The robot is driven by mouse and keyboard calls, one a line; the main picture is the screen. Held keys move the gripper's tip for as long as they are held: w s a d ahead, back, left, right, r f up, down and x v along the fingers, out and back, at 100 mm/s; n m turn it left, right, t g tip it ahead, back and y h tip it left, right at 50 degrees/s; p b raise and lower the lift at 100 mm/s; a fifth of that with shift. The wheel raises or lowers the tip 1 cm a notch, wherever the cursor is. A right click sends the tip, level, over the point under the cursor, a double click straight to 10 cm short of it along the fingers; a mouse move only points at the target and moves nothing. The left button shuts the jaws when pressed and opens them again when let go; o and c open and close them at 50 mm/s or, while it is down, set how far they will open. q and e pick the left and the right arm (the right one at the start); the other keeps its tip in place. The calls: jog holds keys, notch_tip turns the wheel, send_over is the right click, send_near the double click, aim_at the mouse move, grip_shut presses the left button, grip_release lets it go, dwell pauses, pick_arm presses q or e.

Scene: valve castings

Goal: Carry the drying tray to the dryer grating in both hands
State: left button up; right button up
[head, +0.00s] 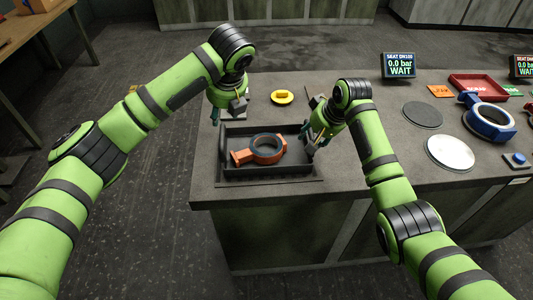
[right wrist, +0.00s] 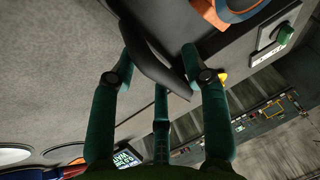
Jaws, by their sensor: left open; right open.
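The drying tray (head: 275,174) is dark, shallow and low-walled, and sits near the table's front left edge. An orange casting with a dark ring (head: 266,149) lies in it. My left gripper (head: 226,112) is open above the tray's back left corner, seemingly apart from it. My right gripper (head: 318,142) is open at the tray's right end. In the right wrist view its fingers (right wrist: 158,60) stand around a dark upright part, apparently the tray's end or handle; contact cannot be told. I cannot identify the dryer grating.
A yellow oval part (head: 282,97) lies behind the tray. To the right are a dark disc (head: 422,114), a pale disc (head: 450,153), a blue ring casting (head: 489,122), a red tray (head: 484,86) and a display reading WAIT (head: 399,65).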

jog(key=shift+r, duration=0.2)
jog(key=v, duration=1.1)
jog(key=shift+r, duration=0.3)
jog(key=shift+s+d, duration=0.15)
